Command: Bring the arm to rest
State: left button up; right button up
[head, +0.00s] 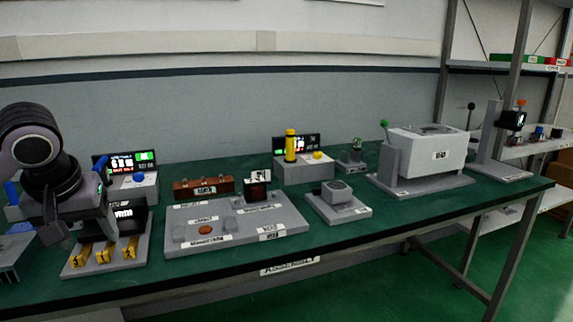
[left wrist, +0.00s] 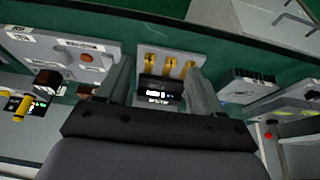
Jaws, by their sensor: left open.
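My left arm comes in at the left of the head view, with its left gripper (head: 80,222) hanging above the left part of the green table (head: 350,240). In the left wrist view the two grey fingers of the left gripper (left wrist: 160,78) stand wide apart, with nothing held between them. Beyond the fingers is a grey fixture (head: 128,262) with several yellow levers (left wrist: 168,63) and a black display (left wrist: 160,90). The gripper hides part of this fixture in the head view. My right gripper is in neither view.
A grey labelled tray (head: 285,222) lies right of the fixture, with a brown block (head: 203,187) behind it. Further right are a small scale-like device (head: 338,195) and a large white box machine (head: 430,150). Bare green table shows along the front edge.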

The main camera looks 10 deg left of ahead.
pick_arm(q)
jog(key=d+f+g+h+p, duration=0.15)
jog(key=d+f+h, duration=0.4)
jog(key=d, duration=0.65)
jog(key=s+d+r+n+h+p, duration=0.1)
jog(key=s+d+n+h, duration=0.1)
jog(key=d+n+h, duration=0.7)
jog(key=s+d+r+n+h+p, duration=0.25)
jog(key=d+n+h, duration=0.5)
jog(key=d, duration=0.45)
jog(key=w+a+f+n+t+y+p, duration=0.1)
jog(key=a+f+n+t+y, duration=0.3)
jog(key=n, duration=0.7)
jog(key=w+a+f+n+t+y, duration=0.15)
jog(key=f+n+t+y, duration=0.35)
jog(key=n, duration=0.6)
jog(key=w+a+f+n+t+y+p, duration=0.15)
jog(key=a+f+n+t, duration=0.35)
jog(key=n, duration=0.6)
jog(key=s+a+f+n+g+y, duration=0.2)
jog(key=s+f+n+g+y, duration=0.1)
jog(key=s+f+n, duration=0.4)
jog(key=s+a+f+n+g+y, duration=0.2)
jog(key=s+f+n+g+y, duration=0.1)
jog(key=s+f+n, duration=0.4)
jog(key=shift+a+f+y, duration=0.4)
jog(key=shift+f+y, duration=0.25)
jog(key=shift+f, duration=0.2)
